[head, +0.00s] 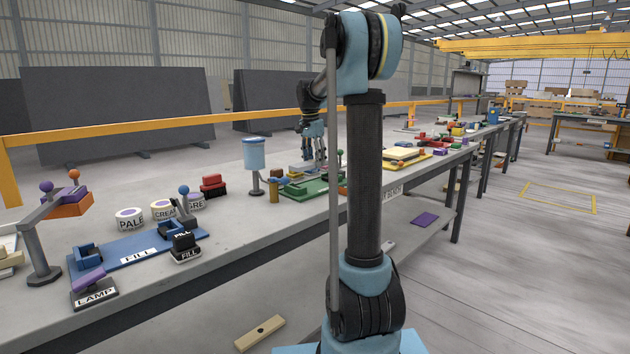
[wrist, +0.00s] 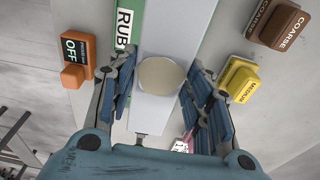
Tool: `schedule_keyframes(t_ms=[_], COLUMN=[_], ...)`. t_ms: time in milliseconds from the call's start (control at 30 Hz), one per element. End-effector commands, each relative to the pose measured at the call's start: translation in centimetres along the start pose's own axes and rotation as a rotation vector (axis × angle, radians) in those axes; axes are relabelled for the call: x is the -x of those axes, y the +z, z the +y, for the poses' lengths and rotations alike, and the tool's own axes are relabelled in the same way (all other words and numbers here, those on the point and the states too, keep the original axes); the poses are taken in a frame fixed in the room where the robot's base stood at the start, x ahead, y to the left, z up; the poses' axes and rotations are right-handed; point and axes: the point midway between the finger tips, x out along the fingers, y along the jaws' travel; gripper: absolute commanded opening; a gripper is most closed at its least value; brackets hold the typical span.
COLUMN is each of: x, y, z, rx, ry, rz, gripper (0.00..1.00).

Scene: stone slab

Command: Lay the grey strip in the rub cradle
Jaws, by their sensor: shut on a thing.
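The grey strip (wrist: 185,25) is long, flat and pale grey, and runs up the middle of the wrist view. A round beige knob or disc (wrist: 161,82) sits on it. My gripper (wrist: 161,88) is shut on the strip, with blue-grey fingers on both sides near the disc. The green plate marked RUB (wrist: 124,30) shows beyond the strip's left edge; the strip hides most of it. In the head view my gripper (head: 320,150) points down above the green rub station (head: 303,188). The cradle itself and the strip's height over it cannot be told.
An orange OFF switch (wrist: 76,62) stands left of the plate. A yellow MEDIUM block (wrist: 238,80) and a brown COARSE block (wrist: 277,24) stand to the right. In the head view, the blue FILL station (head: 135,250) and a blue-topped post (head: 254,160) are left of my gripper.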

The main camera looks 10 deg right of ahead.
Motion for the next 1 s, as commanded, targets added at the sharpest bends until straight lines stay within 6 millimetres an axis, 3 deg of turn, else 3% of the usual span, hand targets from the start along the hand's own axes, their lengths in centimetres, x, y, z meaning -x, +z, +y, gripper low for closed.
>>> schedule_keyframes(t_ms=[600, 967, 1000], x=[-6.2, -6.8, -6.8], y=[0.8, 0.8, 0.8], z=[0.0, 0.0, 0.0], rx=[0.000, 0.000, 0.000], ry=[0.000, 0.000, 0.000], rz=[0.000, 0.000, 0.000], gripper=[0.07, 0.07, 0.48])
